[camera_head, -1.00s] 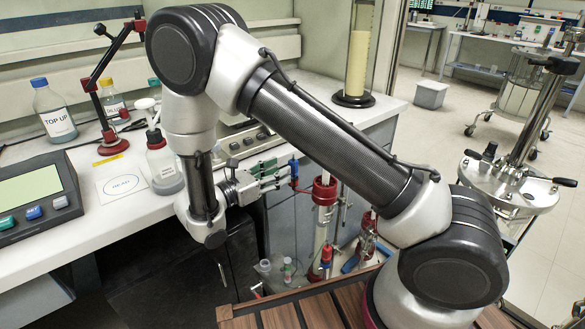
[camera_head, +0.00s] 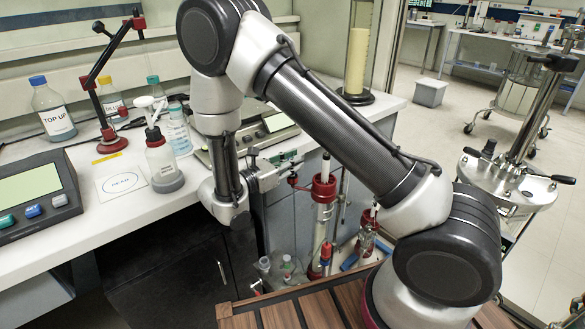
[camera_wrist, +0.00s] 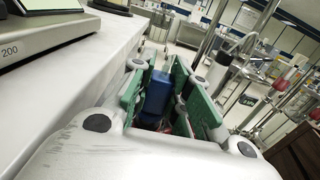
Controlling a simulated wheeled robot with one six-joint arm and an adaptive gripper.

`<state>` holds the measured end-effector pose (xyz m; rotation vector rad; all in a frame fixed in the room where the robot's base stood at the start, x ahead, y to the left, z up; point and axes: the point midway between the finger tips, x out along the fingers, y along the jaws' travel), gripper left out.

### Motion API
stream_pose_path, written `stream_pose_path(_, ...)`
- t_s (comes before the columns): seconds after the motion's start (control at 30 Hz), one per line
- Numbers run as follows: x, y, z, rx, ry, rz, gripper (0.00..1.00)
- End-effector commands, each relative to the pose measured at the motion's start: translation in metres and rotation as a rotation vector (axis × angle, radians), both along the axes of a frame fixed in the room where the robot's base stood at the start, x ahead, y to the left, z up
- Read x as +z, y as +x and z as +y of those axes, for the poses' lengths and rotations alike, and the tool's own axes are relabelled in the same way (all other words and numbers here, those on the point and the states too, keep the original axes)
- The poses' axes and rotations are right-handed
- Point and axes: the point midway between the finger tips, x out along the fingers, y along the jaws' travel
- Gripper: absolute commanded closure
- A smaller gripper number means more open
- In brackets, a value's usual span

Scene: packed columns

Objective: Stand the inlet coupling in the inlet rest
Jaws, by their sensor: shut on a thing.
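The inlet coupling, a blue block (camera_wrist: 158,95), sits between my gripper's green finger pads in the wrist view. My gripper (camera_head: 292,160) is shut on it beyond the bench's right edge. In the head view a small blue piece (camera_head: 325,157) shows at the right of the fingers, above the red collar of a glass column (camera_head: 323,190). Whether it touches the collar is unclear. A small red part (camera_head: 293,181) shows just below the fingers; I cannot tell whether it belongs to the inlet rest. The lower end of the coupling is hidden.
The white bench (camera_head: 120,215) carries a balance (camera_head: 265,135), a wash bottle (camera_head: 163,165) and a TOP UP bottle (camera_head: 53,110). A tall cylinder (camera_head: 357,60) stands at the back. Small vials (camera_head: 287,265) and red-fitted glassware (camera_head: 367,240) crowd the space below my gripper.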

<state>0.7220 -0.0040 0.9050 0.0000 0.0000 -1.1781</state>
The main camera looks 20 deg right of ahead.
Motion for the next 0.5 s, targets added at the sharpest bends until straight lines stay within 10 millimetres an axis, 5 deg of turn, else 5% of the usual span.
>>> stream_pose_path(0.27, 0.001, 0.000, 0.000, 0.000, 0.000, -0.001, 1.00)
stream_pose_path(0.5, 0.025, 0.000, 0.000, 0.000, 0.002, -0.003, 1.00)
